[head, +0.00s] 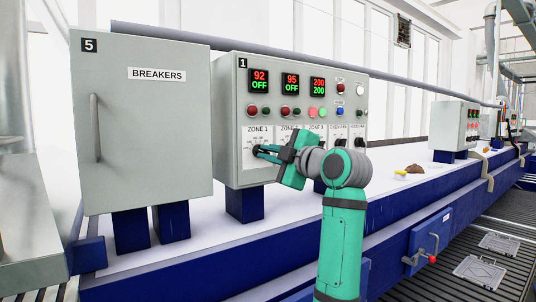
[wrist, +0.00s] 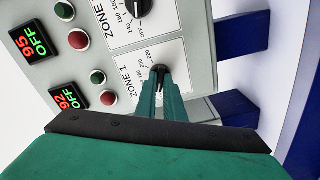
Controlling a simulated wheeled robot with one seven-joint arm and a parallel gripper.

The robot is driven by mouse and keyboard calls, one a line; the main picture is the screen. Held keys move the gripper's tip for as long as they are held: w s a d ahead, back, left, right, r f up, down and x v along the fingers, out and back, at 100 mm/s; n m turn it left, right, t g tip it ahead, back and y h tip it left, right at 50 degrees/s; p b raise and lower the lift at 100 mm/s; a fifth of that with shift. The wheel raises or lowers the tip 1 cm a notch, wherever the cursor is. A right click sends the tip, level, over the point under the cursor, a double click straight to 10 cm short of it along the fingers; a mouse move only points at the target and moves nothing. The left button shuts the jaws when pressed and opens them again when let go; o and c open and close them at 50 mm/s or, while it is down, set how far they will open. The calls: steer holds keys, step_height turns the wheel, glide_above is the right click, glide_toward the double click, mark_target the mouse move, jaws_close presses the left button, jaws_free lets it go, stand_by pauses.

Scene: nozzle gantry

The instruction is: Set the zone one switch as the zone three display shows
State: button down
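The zone three display (head: 318,85) on the grey control panel reads 200 in red over 200 in green. The zone one display (head: 259,80) reads 92 over OFF; it also shows in the wrist view (wrist: 70,98). The zone one switch (wrist: 159,70) is a black knob on a white dial plate with temperature marks. My gripper (head: 263,150) is at this switch, with its two fingers (wrist: 160,79) close together on either side of the knob. The fingers hide much of the knob and part of its scale, so its pointed setting is not clear.
The zone two switch (wrist: 138,8) sits beside zone one's, and the zone two display (head: 291,82) reads 95 over OFF. Red and green buttons lie between displays and dials. A breakers cabinet (head: 150,130) stands left of the panel (head: 228,125). My arm hides part of the panel's lower right.

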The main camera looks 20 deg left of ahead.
steer(key=shift+w+d+f+m, duration=0.1)
steer(key=shift+d+m, duration=0.1)
steer(key=shift+m, duration=0.2)
steer(key=m, duration=2.1)
steer(key=shift+a+f, duration=0.1)
stand_by(0.6)
steer(key=c, duration=1.9)
jaws_free()
steer(key=shift+o, duration=0.2)
